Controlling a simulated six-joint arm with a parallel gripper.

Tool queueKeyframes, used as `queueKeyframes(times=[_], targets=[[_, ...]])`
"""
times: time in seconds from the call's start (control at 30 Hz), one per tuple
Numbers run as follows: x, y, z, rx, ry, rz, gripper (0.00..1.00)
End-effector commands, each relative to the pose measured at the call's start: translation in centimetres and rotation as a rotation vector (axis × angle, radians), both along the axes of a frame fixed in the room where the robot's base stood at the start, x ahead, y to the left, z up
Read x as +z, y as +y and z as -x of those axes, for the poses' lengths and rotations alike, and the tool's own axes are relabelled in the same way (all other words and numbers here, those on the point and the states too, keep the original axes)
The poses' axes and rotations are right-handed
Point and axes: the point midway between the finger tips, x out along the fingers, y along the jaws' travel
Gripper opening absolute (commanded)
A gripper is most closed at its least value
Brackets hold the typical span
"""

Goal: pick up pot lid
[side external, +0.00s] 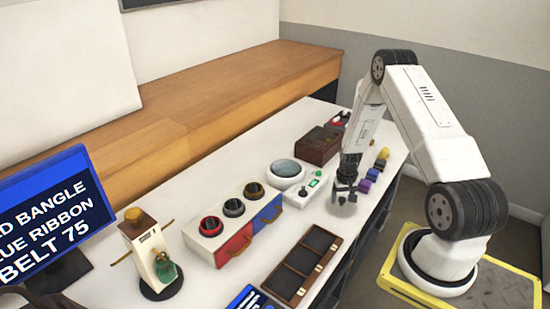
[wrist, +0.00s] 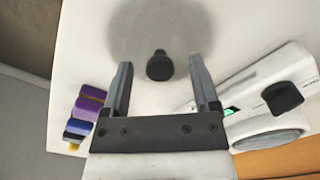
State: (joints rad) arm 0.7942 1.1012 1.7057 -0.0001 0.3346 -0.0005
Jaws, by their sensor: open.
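The pot lid shows in the wrist view as a pale grey, see-through-looking disc (wrist: 185,35) with a black knob (wrist: 160,66). My gripper (wrist: 160,63) is open and empty, with a grey finger on each side of the knob in the picture. I cannot tell how far the fingertips are above the knob. In the side view, my gripper (side external: 345,190) points down low over the table's right edge and mostly hides the lid.
A white scale-like device (side external: 311,185) with a green display stands close left of my gripper. Several coloured spools (side external: 365,186) line the table edge to the right. A brown box (side external: 318,145) is behind. A compartment tray (side external: 306,262) and red-blue drawers (side external: 235,243) are in front.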

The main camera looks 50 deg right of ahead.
Motion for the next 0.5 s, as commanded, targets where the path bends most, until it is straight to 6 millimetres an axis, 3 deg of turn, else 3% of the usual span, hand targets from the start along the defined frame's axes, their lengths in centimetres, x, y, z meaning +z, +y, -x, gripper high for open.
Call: queueKeyframes(times=[0.17,0.5], targets=[[-0.92,0.02,0.02,0.000,0.001,-0.001,0.78],[-0.95,0.01,0.01,0.000,0.000,0.000,0.78]])
